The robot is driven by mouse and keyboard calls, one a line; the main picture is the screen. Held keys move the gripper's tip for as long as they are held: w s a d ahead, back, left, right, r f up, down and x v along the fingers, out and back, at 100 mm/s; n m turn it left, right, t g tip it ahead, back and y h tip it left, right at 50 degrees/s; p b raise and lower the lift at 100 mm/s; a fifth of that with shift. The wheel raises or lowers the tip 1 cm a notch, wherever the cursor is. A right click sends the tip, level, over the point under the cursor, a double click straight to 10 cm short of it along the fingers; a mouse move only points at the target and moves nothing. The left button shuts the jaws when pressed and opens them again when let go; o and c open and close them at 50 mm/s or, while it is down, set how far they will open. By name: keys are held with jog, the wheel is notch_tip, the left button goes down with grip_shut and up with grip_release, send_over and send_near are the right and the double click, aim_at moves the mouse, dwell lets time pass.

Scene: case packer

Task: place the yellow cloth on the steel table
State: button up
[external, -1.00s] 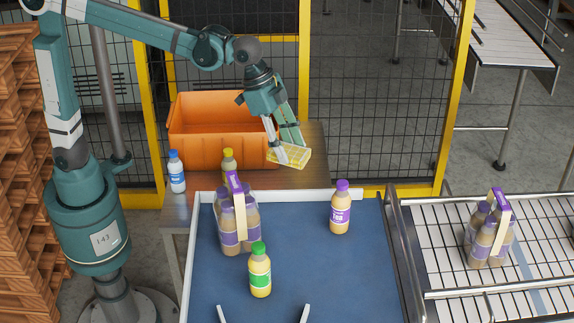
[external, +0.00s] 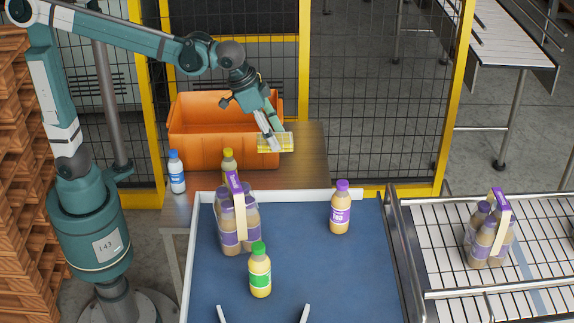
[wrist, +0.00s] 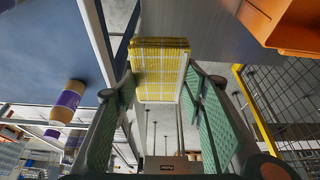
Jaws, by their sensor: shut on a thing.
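The yellow cloth (external: 277,142) is a folded, checked yellow and white block. My gripper (external: 272,136) is shut on it and holds it in front of the right part of the orange crate. In the wrist view the cloth (wrist: 159,72) sits between the two green-padded fingers of my gripper (wrist: 160,95). The steel table (external: 308,165) stands behind the blue conveyor, its bare top showing right of and below the cloth. I cannot tell whether the cloth touches the table or hangs just above it.
The orange crate (external: 215,152) stands on the table. A blue-capped bottle (external: 176,172) and a yellow-capped bottle (external: 228,164) stand near it. Bottles, including a purple-capped one (external: 340,208), stand on the blue conveyor (external: 300,265). The table's right part is clear.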

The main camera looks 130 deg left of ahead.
notch_tip(320, 180, down, 18)
jog(key=shift+f, duration=0.2)
dwell(0.4)
jog(key=shift+f+b, duration=0.45)
jog(key=shift+f, duration=2.45)
jog(key=shift+f, duration=0.1)
jog(key=shift+f+b, duration=0.35)
jog(key=shift+f, duration=1.65)
jog(key=shift+f, duration=0.15)
jog(key=o, duration=0.9)
